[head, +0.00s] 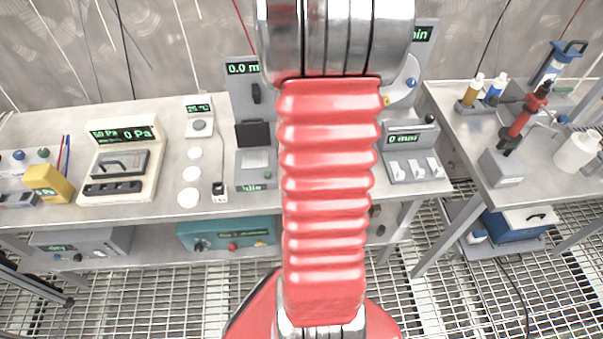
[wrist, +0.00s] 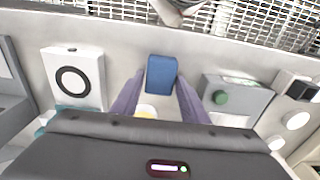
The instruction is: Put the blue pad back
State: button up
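The blue pad (wrist: 162,74) is a small dark blue block in the wrist view. It sits between the two purple fingers of my gripper (wrist: 160,72), close to their tips, with a finger against each side. My gripper appears shut on it, over the light grey bench top. In the head view my red ribbed arm hides the gripper and the pad.
In the head view instruments crowd the steel bench (head: 60,214); a second bench (head: 456,137) stands right.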

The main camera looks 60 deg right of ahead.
jog(key=shift+o, duration=1.4)
jog(key=shift+r, duration=0.15)
notch_tip(320, 180, up, 12)
jog(key=shift+s+a, duration=0.2)
jog(key=w+a+r+n+t+h, duration=0.1)
jog(key=w+a+r+n, duration=0.2)
jog(key=a, duration=0.5)
jog(key=w+a+r+n+t, duration=0.1)
jog(key=w+a+r+n, duration=0.2)
jog(key=a, duration=0.4)
jog(key=s+a+r+n+t, duration=0.1)
jog(key=a+r+n, duration=0.1)
jog(key=a, duration=0.6)
jog(key=s+a+r+n+t+y, duration=0.1)
jog(key=a+r+t, duration=0.1)
jog(key=a, duration=0.6)
jog(key=shift+s+r+n, duration=0.4)
jog(key=shift+r, duration=0.45)
